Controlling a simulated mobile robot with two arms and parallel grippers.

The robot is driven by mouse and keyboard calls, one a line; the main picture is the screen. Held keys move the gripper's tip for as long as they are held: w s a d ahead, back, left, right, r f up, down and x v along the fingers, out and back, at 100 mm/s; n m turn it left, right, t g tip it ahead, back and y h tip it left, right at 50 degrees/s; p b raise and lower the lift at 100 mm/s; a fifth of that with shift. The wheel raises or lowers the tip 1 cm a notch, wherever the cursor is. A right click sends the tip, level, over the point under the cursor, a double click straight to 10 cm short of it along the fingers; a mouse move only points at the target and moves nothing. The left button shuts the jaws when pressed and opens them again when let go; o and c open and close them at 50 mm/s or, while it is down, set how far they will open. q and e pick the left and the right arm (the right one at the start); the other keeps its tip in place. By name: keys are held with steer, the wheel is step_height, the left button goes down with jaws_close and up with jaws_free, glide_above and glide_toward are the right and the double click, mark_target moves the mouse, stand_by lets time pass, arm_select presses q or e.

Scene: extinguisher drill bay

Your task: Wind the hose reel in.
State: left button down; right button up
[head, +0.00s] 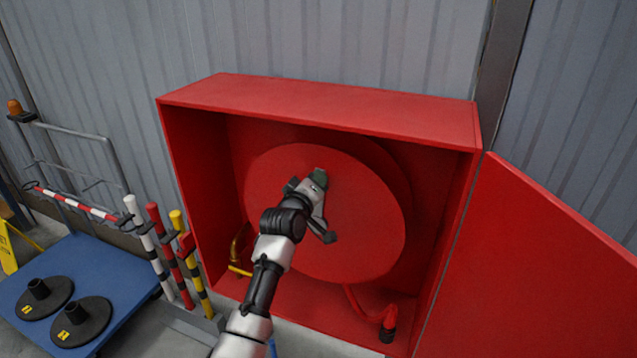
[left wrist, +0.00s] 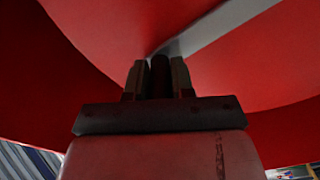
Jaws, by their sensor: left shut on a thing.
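The red hose reel (head: 370,225) sits inside the open red cabinet (head: 330,108). A short red hose end (head: 354,303) hangs below the reel, with a dark nozzle (head: 388,330) near the cabinet's front right. My left gripper (head: 317,182) is at the reel's face, left of and above its middle. In the left wrist view its two fingers (left wrist: 160,80) are shut on the dark crank handle (left wrist: 160,70). A grey crank arm (left wrist: 215,27) runs from the handle toward the upper right across the red disc. The fingertips are partly hidden in the head view. My right gripper is not in view.
The cabinet door (head: 540,270) stands open to the right. A brass-coloured pipe (head: 238,252) is inside at left. Striped posts (head: 165,255) and a blue trolley (head: 110,285) with black bases stand left of the cabinet. A grey corrugated wall (head: 330,40) is behind.

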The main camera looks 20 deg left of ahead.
arm_select(q)
steer(key=c, duration=1)
jaws_free()
steer(key=shift+o, duration=0.2)
steer(key=shift+s+f, duration=0.15)
steer(key=shift+s, duration=0.4)
steer(key=s+b, duration=0.2)
steer(key=s, duration=0.7)
steer(key=shift+s+a+b, duration=0.2)
steer(key=shift+s+b, duration=0.1)
steer(key=shift+s, duration=0.05)
